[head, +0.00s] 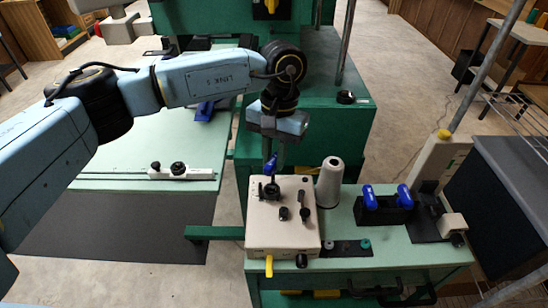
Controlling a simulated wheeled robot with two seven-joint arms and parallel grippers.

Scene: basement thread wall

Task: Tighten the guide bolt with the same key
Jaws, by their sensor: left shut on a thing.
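My left gripper (268,152) points down above the cream machine box (262,238) on the green bench. It is shut on a small key with a blue handle (271,165). The key stands over a black fitting at the back of the box top. I cannot tell whether its tip is seated on the bolt there. Two black knobs or bolts sit on the same top, a middle one (284,213) and a right one (304,213); which is the guide bolt is not clear. My right gripper is out of view.
A white cone (330,183) stands right behind the box. Beside it a black rack (385,216) holds blue-handled tools (370,197). A yellow lever (269,266) sticks out of the box front. A pale green table (150,145) lies to the left; a grey post rises at right.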

